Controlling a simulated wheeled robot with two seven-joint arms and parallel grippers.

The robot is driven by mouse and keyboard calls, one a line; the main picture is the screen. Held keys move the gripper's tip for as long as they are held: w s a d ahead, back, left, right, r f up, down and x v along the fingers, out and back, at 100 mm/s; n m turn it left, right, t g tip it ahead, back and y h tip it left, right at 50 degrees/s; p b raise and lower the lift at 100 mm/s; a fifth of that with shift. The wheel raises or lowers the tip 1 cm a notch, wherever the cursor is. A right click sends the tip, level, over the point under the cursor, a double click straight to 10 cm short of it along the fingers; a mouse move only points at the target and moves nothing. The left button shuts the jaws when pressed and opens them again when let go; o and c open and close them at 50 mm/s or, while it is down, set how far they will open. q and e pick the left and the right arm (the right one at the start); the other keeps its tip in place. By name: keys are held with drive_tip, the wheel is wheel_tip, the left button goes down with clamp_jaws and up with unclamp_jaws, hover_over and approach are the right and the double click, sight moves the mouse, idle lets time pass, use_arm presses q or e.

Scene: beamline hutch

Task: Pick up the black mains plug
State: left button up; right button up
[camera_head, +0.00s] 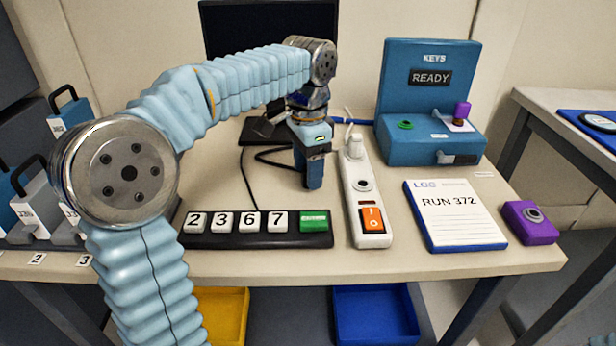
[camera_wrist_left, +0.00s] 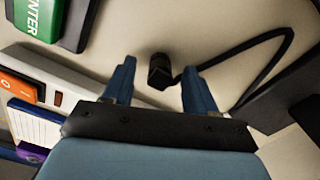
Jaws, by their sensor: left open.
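The black mains plug (camera_wrist_left: 160,72) lies on the table in the left wrist view, with its black cable (camera_wrist_left: 262,42) curving away to the right. In the head view my gripper hides the plug, and only the cable (camera_head: 243,178) shows to its left. My left gripper (camera_head: 314,186) points down over the table, between the keypad and the power strip. In the left wrist view its two blue fingers (camera_wrist_left: 158,67) are apart, with the plug showing between their tips and nothing gripped. I cannot tell the exact height gap. My right gripper is not in view.
A white power strip (camera_head: 367,205) with an orange switch stands just right of the gripper. A keypad (camera_head: 258,240) with a green key lies in front. A blue key box (camera_head: 430,105), a log pad (camera_head: 455,214) and a purple block (camera_head: 530,223) are further right. A monitor (camera_head: 265,50) stands behind.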

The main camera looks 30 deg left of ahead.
use_arm(q)
drive_tip(key=shift+f, duration=0.3)
clamp_jaws()
drive_tip(key=shift+r, duration=0.6)
drive_tip(key=s+r, duration=1.1)
drive_tip(key=s, duration=0.3)
drive_tip(key=shift+d+r+b, duration=0.15)
drive_tip(key=shift+r+b, duration=0.25)
